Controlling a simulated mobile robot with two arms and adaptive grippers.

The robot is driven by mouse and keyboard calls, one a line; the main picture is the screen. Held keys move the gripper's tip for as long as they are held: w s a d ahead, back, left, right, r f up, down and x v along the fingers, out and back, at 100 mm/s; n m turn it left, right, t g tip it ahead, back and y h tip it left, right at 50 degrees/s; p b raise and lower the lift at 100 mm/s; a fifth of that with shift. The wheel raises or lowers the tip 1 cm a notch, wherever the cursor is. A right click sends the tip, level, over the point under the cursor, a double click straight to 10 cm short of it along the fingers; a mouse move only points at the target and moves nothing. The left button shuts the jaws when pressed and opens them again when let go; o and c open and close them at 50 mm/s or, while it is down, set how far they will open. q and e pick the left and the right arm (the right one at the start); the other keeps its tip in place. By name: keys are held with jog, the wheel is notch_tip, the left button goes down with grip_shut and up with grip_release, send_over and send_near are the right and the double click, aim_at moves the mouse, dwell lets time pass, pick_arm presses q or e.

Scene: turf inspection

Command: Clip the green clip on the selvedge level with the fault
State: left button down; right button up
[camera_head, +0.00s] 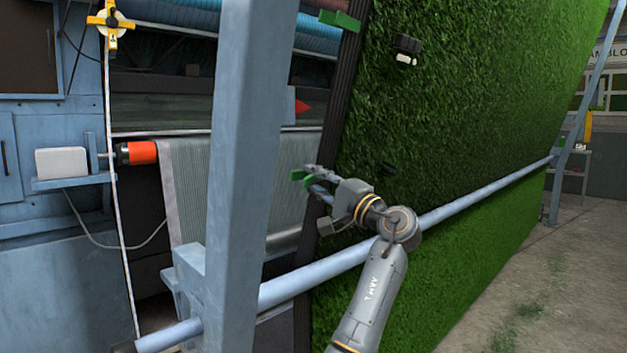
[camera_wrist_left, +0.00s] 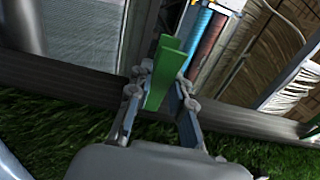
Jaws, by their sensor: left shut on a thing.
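My left gripper (camera_head: 314,178) is shut on a green clip (camera_head: 307,182), beside the dark selvedge (camera_head: 337,105) at the left edge of the hanging green turf (camera_head: 460,110). In the left wrist view the clip (camera_wrist_left: 166,68) stands between the fingers of the gripper (camera_wrist_left: 160,92), and the selvedge (camera_wrist_left: 60,84) runs across behind them. I cannot tell whether the clip touches the selvedge. Another green clip (camera_head: 340,20) sits high on the selvedge. I cannot make out the fault for certain. My right gripper is not in view.
A blue post (camera_head: 245,140) and a slanting blue rail (camera_head: 450,208) stand before the turf. A red pointer (camera_head: 303,107) points right, towards the selvedge. A black device (camera_head: 407,46) is at the upper turf. A yellow tape reel (camera_head: 110,24) hangs at left.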

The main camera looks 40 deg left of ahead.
pick_arm(q)
jog(key=shift+d, duration=0.1)
jog(key=c, duration=1.1)
grip_release()
jog(key=shift+w+d, duration=0.15)
jog(key=shift+c, duration=0.2)
